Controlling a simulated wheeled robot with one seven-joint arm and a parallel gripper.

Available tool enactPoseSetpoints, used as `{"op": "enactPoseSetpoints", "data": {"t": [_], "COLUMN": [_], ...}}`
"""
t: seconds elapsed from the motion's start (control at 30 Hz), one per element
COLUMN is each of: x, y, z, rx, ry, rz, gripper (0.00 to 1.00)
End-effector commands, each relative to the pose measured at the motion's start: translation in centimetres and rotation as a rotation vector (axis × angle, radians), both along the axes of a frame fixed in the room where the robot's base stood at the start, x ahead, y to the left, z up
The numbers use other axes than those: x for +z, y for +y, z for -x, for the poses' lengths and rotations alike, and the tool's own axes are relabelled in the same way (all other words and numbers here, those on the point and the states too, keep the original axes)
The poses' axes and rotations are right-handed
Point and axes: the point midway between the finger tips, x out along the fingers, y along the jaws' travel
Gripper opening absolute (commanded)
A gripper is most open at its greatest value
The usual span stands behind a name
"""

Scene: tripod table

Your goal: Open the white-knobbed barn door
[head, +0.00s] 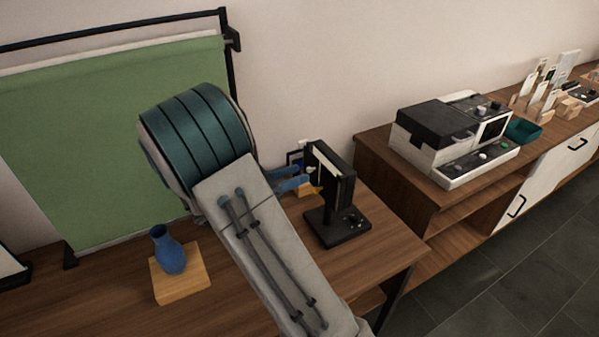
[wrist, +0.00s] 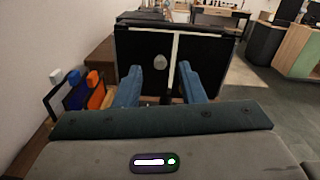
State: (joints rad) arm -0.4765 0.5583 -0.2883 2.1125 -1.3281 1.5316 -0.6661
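The small light (head: 335,170) stands on the wooden table with black barn doors on its face. In the wrist view, a left black door (wrist: 138,58) and a right black door (wrist: 208,55) flank a narrow bright vertical strip. The oval white knob (wrist: 160,62) is on the left door; it also shows in the head view (head: 311,169). My gripper (wrist: 160,67) is open, its blue fingers apart. The knob appears between the fingertips in the wrist view. The fingers point at the doors from close by; I cannot tell whether they touch anything.
A blue vase (head: 170,252) on a wooden block stands left on the table. A green backdrop (head: 100,140) hangs behind. Blue and orange pieces (wrist: 96,95) lie left of my fingers. A cabinet with a white machine (head: 450,140) stands to the right.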

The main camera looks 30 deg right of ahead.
Motion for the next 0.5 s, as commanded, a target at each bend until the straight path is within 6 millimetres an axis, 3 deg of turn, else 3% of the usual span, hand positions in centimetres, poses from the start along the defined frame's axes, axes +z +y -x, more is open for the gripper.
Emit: {"op": "enactPoseSetpoints", "data": {"t": [0.2, 0.5], "x": [0.0, 0.0], "y": [-1.8, -2.0], "z": [0.0, 0.0], "rx": [-0.001, -0.001], "ry": [0.000, -0.001], "rz": [0.000, 0.000], "gripper": [0.36, 0.36]}}
